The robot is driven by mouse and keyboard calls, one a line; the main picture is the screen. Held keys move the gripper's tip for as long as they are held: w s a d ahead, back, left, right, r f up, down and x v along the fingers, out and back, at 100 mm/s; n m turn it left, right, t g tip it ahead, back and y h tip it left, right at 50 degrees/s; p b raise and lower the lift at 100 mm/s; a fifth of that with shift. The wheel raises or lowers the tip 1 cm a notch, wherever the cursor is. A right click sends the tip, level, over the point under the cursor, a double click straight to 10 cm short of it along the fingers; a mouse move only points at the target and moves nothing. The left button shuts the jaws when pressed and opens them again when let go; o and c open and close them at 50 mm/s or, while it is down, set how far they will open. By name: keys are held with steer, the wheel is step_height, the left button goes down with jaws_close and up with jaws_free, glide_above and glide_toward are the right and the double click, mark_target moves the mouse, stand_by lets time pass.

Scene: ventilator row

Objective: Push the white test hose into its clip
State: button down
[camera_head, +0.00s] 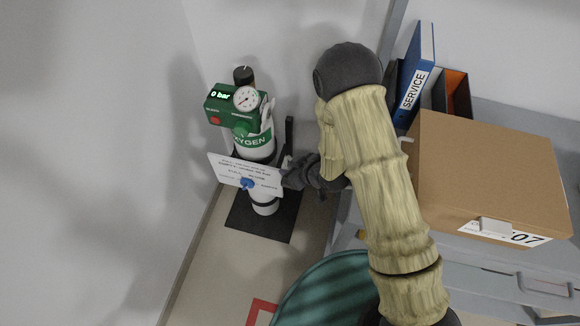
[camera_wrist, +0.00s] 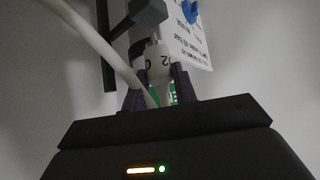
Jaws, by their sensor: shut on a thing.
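My gripper (camera_head: 296,177) reaches left to the side of the oxygen cylinder (camera_head: 256,150), level with a white card. In the wrist view its two dark fingers (camera_wrist: 159,88) are shut on a white end piece marked O2 (camera_wrist: 157,62). A white hose (camera_wrist: 92,42) runs from the upper left down to between the fingers. I take this as the test hose; how it joins the end piece is not clear. A dark grey block (camera_wrist: 146,14) on a black post is above the end piece. I cannot tell whether it is the clip. The hose is hidden in the head view.
The green regulator (camera_head: 236,108) reads 0 bar. The white card (camera_head: 236,172) with a blue knob (camera_head: 247,184) is close to my fingers. A cardboard box (camera_head: 490,170) and blue binder (camera_head: 416,75) stand right. A green rounded object (camera_head: 325,290) is below my arm.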

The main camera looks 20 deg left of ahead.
steer(key=shift+f, duration=0.45)
steer(key=shift+f+b, duration=0.8)
steer(key=shift+f, duration=0.1)
stand_by(0.9)
stand_by(0.3)
steer(key=c, duration=1)
jaws_free()
steer(key=shift+c, duration=0.2)
steer(key=shift+r, duration=0.15)
step_height(320, 180, up, 10)
steer(key=shift+f+p, duration=0.1)
steer(key=shift+p, duration=0.65)
steer(key=shift+f, duration=0.1)
